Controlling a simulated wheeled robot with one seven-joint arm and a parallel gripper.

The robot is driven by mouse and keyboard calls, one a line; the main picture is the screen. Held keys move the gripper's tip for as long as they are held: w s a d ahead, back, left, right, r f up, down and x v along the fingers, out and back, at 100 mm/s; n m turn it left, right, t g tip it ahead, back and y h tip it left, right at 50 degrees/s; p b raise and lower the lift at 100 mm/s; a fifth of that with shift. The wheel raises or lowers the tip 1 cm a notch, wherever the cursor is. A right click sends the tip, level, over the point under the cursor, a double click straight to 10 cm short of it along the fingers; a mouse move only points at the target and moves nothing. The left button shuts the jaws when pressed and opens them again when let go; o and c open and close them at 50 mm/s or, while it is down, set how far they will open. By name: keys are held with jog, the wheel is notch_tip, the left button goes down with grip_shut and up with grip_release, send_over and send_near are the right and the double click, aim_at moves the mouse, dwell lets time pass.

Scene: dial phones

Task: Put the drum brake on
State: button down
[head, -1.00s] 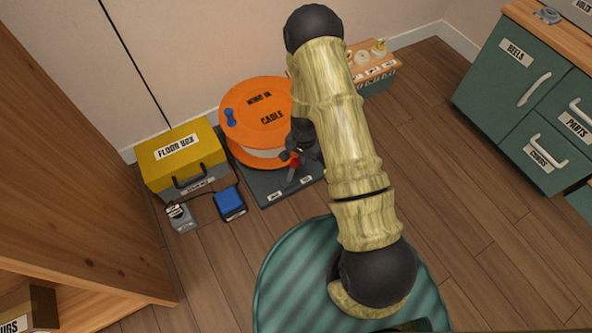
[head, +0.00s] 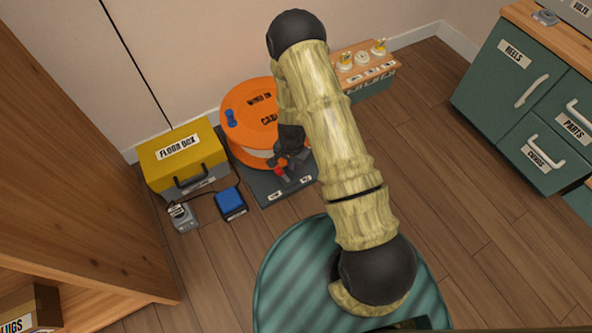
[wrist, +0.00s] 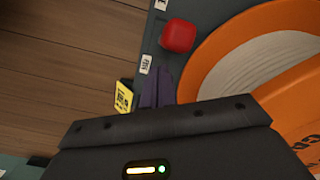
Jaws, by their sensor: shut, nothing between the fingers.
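The orange cable drum (head: 245,112) lies on a dark grey base plate (head: 262,187) on the floor by the wall. The brake's red knob (head: 282,165) is at the front of the plate, partly covered by my arm; it also shows in the wrist view (wrist: 179,36), beside the drum's rim (wrist: 200,62). Two small white labels (head: 274,195) sit on the plate's front edge, too small to read surely. My gripper (wrist: 157,84) is shut and empty, low over the plate near the knob.
A yellow floor box (head: 180,152) stands left of the drum, with a blue pedal (head: 230,202) and a grey switch box (head: 182,216) before it. A green box with a wooden top (head: 365,62) is behind right. Wooden shelving (head: 75,150) is at left, green drawers (head: 520,90) at right.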

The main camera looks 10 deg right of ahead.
notch_tip(320, 180, up, 7)
jog(key=d+p, duration=0.1)
jog(key=p, duration=0.5)
jog(key=shift+w+d+p, duration=0.2)
jog(key=shift+d+p, duration=0.1)
dwell(0.4)
notch_tip(320, 180, up, 25)
jog(key=s+d+n+t+p, duration=0.1)
jog(key=s+n+p, duration=0.1)
jog(key=n+p, duration=0.35)
jog(key=s+d+r+n+t+p, duration=0.1)
jog(key=s+r+p, duration=0.4)
jog(key=r, duration=0.6)
jog(key=s+d+r+n+t+p, duration=0.15)
jog(key=s+r+p, duration=0.25)
jog(key=s+r, duration=0.5)
notch_tip(320, 180, up, 39)
jog(key=w+p, duration=0.2)
jog(key=p, duration=3.5)
jog(key=shift+w+g, duration=0.4)
jog(key=shift+g, duration=0.05)
